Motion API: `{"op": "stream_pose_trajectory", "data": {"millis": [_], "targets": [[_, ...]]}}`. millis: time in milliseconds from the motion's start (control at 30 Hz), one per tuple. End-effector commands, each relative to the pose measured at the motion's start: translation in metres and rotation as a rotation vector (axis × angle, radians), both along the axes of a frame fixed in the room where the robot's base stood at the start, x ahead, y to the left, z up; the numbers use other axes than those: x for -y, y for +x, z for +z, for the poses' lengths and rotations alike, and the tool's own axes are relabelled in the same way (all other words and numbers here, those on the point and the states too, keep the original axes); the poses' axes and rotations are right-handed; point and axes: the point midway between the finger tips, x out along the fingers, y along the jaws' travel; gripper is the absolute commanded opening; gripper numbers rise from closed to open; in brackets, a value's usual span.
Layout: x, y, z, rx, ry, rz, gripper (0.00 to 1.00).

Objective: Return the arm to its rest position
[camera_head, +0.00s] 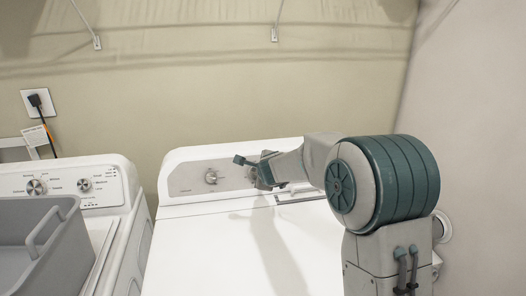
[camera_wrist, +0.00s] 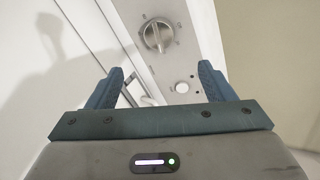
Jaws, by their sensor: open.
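My gripper (camera_head: 257,170) is above the back of the white dryer-like machine (camera_head: 190,236), in front of its control panel (camera_head: 187,180). In the wrist view my gripper (camera_wrist: 165,90) shows its two blue-green fingers spread apart with nothing between them. A silver knob (camera_wrist: 157,36) and a round button (camera_wrist: 182,87) on the panel lie beyond the fingertips. The knob also shows in the head view (camera_head: 211,177), left of the gripper. My arm reaches in from the right. Part of the panel is hidden behind the gripper and arm.
A second white machine (camera_head: 122,184) stands at the left, with a grey basket (camera_head: 36,262) on top. A power outlet (camera_head: 39,102) with a plugged cord is on the back wall. The right wall (camera_head: 480,130) is close to my arm. The machine's top is bare.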

Motion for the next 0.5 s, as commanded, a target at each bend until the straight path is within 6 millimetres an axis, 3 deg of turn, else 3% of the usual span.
{"op": "stream_pose_trajectory", "data": {"millis": [233, 500], "targets": [[0.005, -0.055, 0.036, 0.04, -0.206, 0.271, 0.76], [0.023, -0.143, 0.049, 0.026, -0.493, 0.61, 0.76]]}}
